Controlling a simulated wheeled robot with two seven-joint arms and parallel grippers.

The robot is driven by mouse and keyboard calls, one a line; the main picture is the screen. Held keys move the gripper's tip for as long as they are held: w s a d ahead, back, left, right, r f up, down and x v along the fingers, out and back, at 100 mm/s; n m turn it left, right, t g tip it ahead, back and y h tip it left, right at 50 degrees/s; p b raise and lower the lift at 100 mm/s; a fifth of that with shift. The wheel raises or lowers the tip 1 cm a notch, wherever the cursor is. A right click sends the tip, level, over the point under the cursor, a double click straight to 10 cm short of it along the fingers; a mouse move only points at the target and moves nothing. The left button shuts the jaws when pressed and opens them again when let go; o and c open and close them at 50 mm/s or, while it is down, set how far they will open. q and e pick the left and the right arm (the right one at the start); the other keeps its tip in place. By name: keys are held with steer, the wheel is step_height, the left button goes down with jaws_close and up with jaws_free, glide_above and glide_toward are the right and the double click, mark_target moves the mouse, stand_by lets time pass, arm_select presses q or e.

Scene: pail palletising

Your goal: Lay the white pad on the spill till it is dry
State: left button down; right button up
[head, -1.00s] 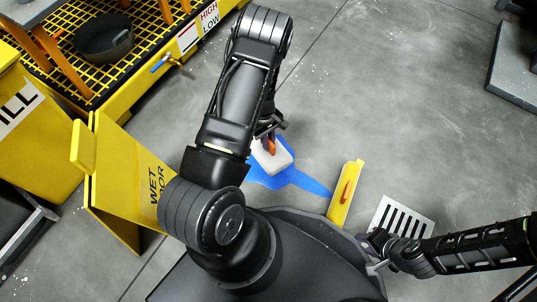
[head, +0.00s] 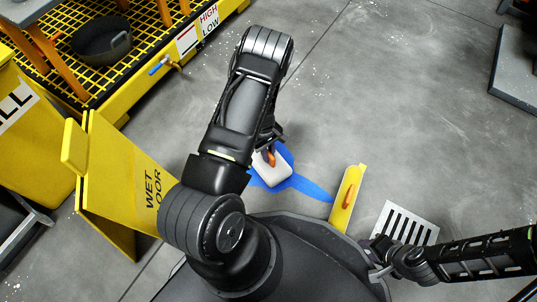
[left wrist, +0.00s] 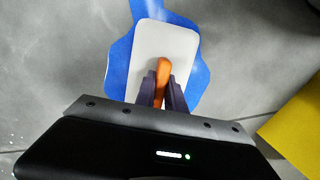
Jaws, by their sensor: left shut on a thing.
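The white pad (head: 272,172) with an orange handle lies over the blue spill (head: 312,188) on the grey floor. In the left wrist view the pad (left wrist: 165,45) has blue spill (left wrist: 120,65) showing on both sides of it. My left gripper (head: 268,152) is shut on the pad's orange handle; its fingers (left wrist: 163,90) stand on either side of the handle in the left wrist view. Whether the pad presses on the floor I cannot tell. My right gripper (head: 376,254) is low at the right, near the floor drain; its fingers are too small to read.
A yellow board with an orange handle (head: 347,200) lies right of the spill. A slotted drain (head: 405,224) is beyond it. A yellow wet-floor sign (head: 120,180) and yellow bin (head: 30,130) stand left. A yellow spill pallet (head: 150,80) is at upper left. Floor at upper middle is clear.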

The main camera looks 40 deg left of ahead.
arm_select(q)
steer(key=shift+f, duration=0.15)
steer(key=c, duration=1.4)
jaws_free()
steer(key=shift+r, duration=0.3)
step_height(320, 180, up, 12)
steer(key=a+p, duration=0.1)
steer(key=p, duration=0.4)
steer(key=shift+w+a+f, duration=0.2)
steer(key=shift+w+a, duration=0.05)
steer(key=shift+a, duration=0.15)
